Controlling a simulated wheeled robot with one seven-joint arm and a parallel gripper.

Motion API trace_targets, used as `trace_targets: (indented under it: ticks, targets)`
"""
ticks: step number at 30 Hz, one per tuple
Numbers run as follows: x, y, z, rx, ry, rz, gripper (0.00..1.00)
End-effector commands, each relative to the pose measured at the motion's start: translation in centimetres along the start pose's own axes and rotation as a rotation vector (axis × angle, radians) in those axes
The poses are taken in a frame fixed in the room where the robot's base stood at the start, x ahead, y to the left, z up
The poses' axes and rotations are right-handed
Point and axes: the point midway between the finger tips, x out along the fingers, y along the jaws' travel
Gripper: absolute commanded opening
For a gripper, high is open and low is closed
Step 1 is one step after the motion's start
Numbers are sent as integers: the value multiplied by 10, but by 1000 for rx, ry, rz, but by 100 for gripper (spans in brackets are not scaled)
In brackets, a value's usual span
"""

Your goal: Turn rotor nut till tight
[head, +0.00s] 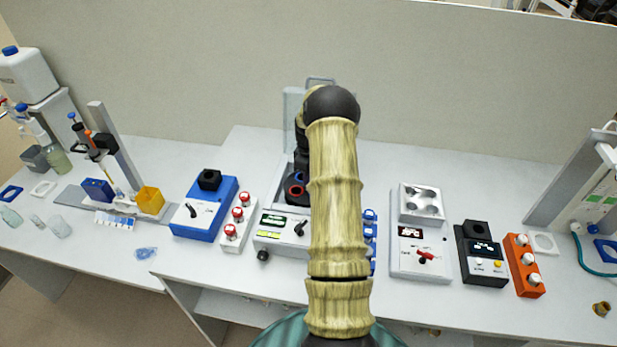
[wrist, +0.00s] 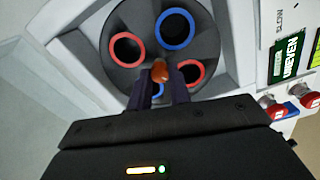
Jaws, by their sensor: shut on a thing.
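The rotor nut (wrist: 160,72) is a small orange-brown knob at the centre of the dark round rotor in the wrist view. My gripper (wrist: 162,84) is shut on it, with one dark finger on each side. The rotor (wrist: 147,28) has red-ringed and blue-ringed holes around the nut. In the head view the centrifuge (head: 270,222) stands mid-bench with its lid up, and my arm hides most of it, including the nut and my gripper. I cannot tell how tight the nut is.
A blue device (head: 205,222) and a rack with red-capped tubes (head: 237,226) stand left of the centrifuge. A wall (head: 210,60) closes off the back.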

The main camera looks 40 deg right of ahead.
Motion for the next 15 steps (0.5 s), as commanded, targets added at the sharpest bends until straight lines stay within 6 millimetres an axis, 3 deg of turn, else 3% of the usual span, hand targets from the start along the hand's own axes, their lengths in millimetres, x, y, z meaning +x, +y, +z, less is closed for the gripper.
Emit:
trace_targets:
  ticks: [15]
  targets:
    - [-1, 1, -2, 245, 4, 5, 0]
